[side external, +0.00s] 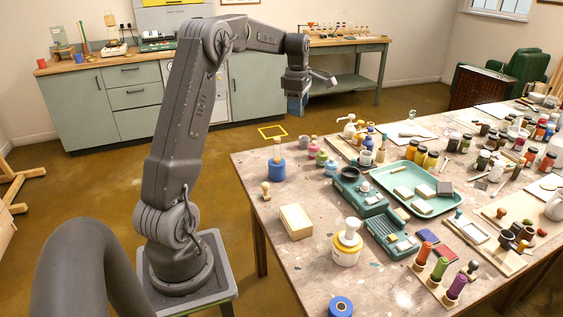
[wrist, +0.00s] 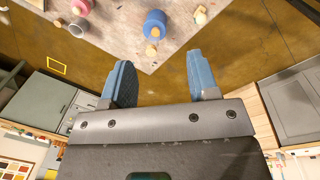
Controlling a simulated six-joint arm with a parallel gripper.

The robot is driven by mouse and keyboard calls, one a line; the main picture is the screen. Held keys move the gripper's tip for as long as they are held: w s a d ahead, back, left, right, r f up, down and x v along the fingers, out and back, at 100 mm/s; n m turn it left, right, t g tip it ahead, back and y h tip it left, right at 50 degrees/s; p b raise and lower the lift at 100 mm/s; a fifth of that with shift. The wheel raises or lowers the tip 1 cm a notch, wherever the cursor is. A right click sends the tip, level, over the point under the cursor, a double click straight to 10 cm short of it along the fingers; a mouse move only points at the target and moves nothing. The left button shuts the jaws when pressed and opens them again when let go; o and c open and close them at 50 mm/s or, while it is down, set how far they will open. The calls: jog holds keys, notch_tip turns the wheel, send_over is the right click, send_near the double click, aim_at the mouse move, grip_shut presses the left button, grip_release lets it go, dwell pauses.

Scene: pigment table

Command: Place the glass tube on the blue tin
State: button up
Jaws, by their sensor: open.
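My gripper (wrist: 158,62) is open and empty, its two blue fingers wide apart in the wrist view. In the side view my gripper (side external: 309,92) is up in the air, beyond the table's far left corner and clear of everything on it. A blue cylinder (side external: 277,171) that may be the blue tin stands near that corner, with a tan-topped piece on or behind it. The blue cylinder also shows in the wrist view (wrist: 155,22), beyond the fingertips. I cannot make out the glass tube for certain in either view.
The table (side external: 235,160) is crowded to the right with jars, a teal tray (side external: 440,207) and stamps. A wooden block (side external: 296,221), a white yellow-banded jar (side external: 346,247) and a blue ring-shaped roll (side external: 340,307) stand nearer. The table's left edge has some bare room.

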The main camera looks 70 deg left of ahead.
jog(key=s+d+r+m+t, duration=0.15)
jog(key=d+r+m, duration=0.35)
jog(key=d, duration=0.6)
jog(key=s+d+r+m+t, duration=0.1)
jog(key=s+d+r+m, duration=0.15)
jog(key=d+m, duration=0.65)
jog(key=s+d+f+m+t, duration=0.1)
jog(key=s+d+f+m, duration=0.1)
jog(key=s+d+m, duration=0.4)
jog(key=s+d+f+m+t, duration=0.1)
jog(key=s+d+f+m, duration=0.1)
jog(key=s+d+m, duration=0.5)
jog(key=s+d, duration=0.2)
jog(key=d, duration=0.1)
jog(key=shift+s+f+h, duration=0.3)
jog(key=shift+s+f, duration=0.05)
jog(key=shift+f, duration=0.05)
